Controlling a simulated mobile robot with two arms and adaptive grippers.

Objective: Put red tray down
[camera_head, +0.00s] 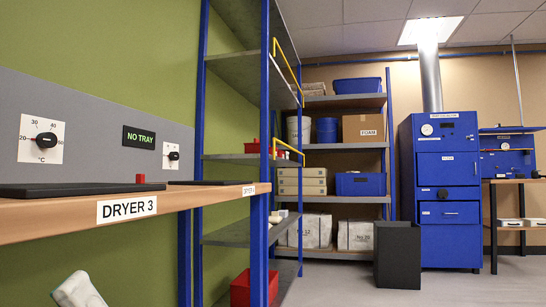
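No red tray held by a gripper is in view. A red bin (240,288) sits low on the blue-framed shelf rack, partly hidden by a blue post. Another red container (252,147) shows higher on that rack. Neither is clearly the task's tray. The bench labelled DRYER 3 (170,200) runs along the left, with a flat black plate (75,190) on it and a small red block at the plate's far end. The panel's display (139,138) reads NO TRAY. A pale rounded part at the bottom left looks like my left arm. No gripper fingers are visible.
A second black plate lies farther along the bench. The blue-framed rack (238,157) stands just beyond it. Back shelves hold boxes and bags. A dark open bin (398,256) stands before a blue cabinet (445,190). The floor at the lower right is clear.

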